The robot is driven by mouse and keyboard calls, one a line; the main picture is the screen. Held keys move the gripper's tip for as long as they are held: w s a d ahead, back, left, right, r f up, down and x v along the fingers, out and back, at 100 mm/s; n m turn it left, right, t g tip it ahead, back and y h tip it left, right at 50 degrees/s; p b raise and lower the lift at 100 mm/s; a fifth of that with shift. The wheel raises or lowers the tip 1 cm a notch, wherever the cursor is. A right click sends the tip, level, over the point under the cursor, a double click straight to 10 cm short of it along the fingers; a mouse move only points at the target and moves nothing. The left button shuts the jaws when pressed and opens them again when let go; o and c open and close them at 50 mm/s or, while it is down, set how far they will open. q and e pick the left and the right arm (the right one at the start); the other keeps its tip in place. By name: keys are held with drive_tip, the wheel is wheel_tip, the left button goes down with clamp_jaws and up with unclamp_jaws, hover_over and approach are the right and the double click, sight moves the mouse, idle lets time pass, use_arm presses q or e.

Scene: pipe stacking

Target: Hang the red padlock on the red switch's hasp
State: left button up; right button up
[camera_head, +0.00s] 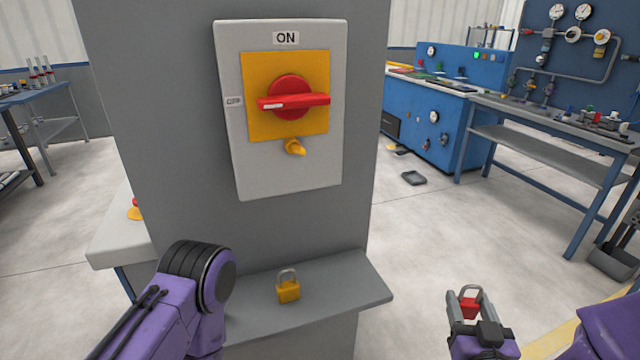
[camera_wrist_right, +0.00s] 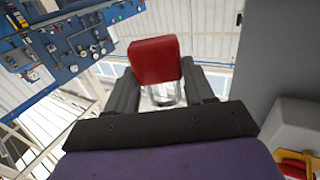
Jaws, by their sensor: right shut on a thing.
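The red switch (camera_head: 290,98) has a horizontal handle on a yellow plate, on a grey box marked ON at the top. A yellow hasp (camera_head: 295,147) sticks out below the plate. My right gripper (camera_head: 468,297) is shut on the red padlock (camera_head: 468,307), to the lower right of the switch and well apart from it. In the right wrist view the red padlock (camera_wrist_right: 155,60) sits between the fingers, its metal shackle partly hidden behind the gripper. My left arm comes in at the lower left; no left fingers show.
A yellow padlock (camera_head: 288,290) stands upright on the grey shelf (camera_head: 355,280) below the switch box. The grey column (camera_head: 160,130) carries the box.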

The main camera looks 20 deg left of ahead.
drive_tip(key=s+a+r+n+g+y+p, duration=0.3)
drive_tip(key=s+a+r+y+p, duration=0.15)
drive_tip(key=a+r, duration=0.4)
drive_tip(key=s+a+r+n+g+y+p, duration=0.3)
drive_tip(key=s+a+r+n+y+p, duration=0.15)
drive_tip(key=a+r, duration=0.4)
drive_tip(key=s+a+r+n+g+y+p, duration=0.25)
drive_tip(key=s+a+r+y+p, duration=0.35)
drive_tip(key=r, duration=0.5)
drive_tip(key=shift+h, duration=0.8)
drive_tip(key=shift+w+a+f+b, duration=0.3)
drive_tip(key=shift+w+a, duration=0.8)
drive_tip(key=shift+w, duration=0.6)
drive_tip(key=shift+w+a+f+b, duration=0.15)
drive_tip(key=shift+w+a+b, duration=0.2)
drive_tip(key=shift+w+a, duration=1.05)
drive_tip(key=shift+w+a+f+b, duration=0.3)
drive_tip(key=shift+w+a, duration=0.5)
drive_tip(key=shift+w, duration=1.2)
